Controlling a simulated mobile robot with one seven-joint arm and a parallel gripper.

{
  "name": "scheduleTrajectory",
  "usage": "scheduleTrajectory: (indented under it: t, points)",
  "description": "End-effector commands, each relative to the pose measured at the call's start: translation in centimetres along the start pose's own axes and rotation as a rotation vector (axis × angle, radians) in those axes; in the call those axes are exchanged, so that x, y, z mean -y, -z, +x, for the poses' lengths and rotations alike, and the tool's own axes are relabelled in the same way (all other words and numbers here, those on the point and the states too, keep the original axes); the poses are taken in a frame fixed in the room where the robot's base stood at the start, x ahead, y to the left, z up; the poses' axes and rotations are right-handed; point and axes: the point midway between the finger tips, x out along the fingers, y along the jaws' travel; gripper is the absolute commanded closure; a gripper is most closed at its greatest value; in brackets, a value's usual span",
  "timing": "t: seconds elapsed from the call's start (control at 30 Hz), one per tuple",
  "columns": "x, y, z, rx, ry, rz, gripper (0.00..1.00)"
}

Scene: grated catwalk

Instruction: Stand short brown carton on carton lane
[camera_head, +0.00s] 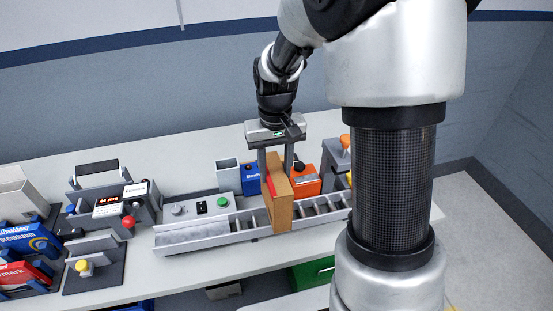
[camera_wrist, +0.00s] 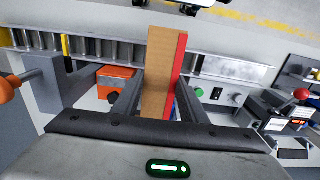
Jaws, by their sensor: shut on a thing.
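The short brown carton (camera_head: 283,205) has a red side and is held upright between the fingers of my gripper (camera_head: 276,165). In the wrist view the carton (camera_wrist: 156,70) shows its brown face and red edge between the two fingers (camera_wrist: 158,98). The carton lane (camera_head: 188,237) is a long grey channel, plain at the left and divided by crossbars at the right. The carton's lower end overlaps the lane's middle in the head view; I cannot tell whether it touches. The lane also shows behind the carton in the wrist view (camera_wrist: 236,68).
Behind the lane are a control box (camera_head: 190,208) with a green button, a blue box (camera_head: 249,180) and an orange box (camera_head: 306,181). A device with a red knob (camera_head: 128,221) and several blue and red packages (camera_head: 28,238) stand at the left.

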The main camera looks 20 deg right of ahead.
Motion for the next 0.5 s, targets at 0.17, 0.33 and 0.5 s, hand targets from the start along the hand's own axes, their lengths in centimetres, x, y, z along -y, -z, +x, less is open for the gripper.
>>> scheduleTrajectory:
  t: [0.17, 0.33, 0.5]
  points:
    - [0.0, 0.1, -0.2, -0.001, 0.001, -0.119, 0.84]
    - [0.0, 0.3, -0.6, -0.001, 0.001, -0.390, 0.84]
    - [0.0, 0.5, -1.1, -0.002, 0.001, -0.693, 0.84]
